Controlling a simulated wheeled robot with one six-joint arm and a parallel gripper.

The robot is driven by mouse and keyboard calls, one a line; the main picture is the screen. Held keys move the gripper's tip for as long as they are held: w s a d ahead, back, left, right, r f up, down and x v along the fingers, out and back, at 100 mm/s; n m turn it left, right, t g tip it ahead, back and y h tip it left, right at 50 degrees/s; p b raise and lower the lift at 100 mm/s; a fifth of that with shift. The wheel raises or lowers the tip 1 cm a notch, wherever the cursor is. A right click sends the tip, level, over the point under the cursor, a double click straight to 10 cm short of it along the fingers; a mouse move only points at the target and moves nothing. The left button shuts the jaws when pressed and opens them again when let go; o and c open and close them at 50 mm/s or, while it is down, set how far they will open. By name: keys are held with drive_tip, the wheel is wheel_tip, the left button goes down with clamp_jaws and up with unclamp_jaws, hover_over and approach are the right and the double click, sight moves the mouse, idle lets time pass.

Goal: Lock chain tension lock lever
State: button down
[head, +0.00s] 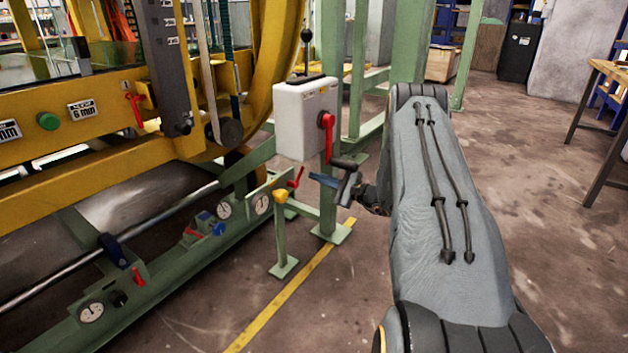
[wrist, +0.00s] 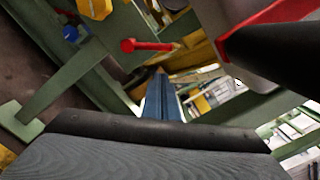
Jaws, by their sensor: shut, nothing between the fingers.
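A small red lever (head: 295,178) with a rounded end stands tilted on the green frame, beside a round gauge. It also shows in the wrist view (wrist: 147,45), lying nearly level just beyond my fingertips. My gripper (head: 322,180) has blue fingers, shut and empty, pointing left toward this lever with a gap between. In the wrist view the shut fingers (wrist: 160,95) point up the picture. No readable label shows which lever is the chain tension lock.
The grey box (head: 306,112) and its black grip are close above my gripper. A yellow-capped green post (head: 281,230) stands left of it. More red levers, gauges and a yellow frame (head: 90,115) lie left. Floor (head: 540,220) is open to the right.

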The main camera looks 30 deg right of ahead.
drive_tip(key=p+v, duration=0.3)
drive_tip(key=v, duration=0.7)
drive_tip(key=shift+d+f, duration=0.3)
drive_tip(key=shift+d, duration=0.05)
drive_tip(key=shift+w, duration=0.1)
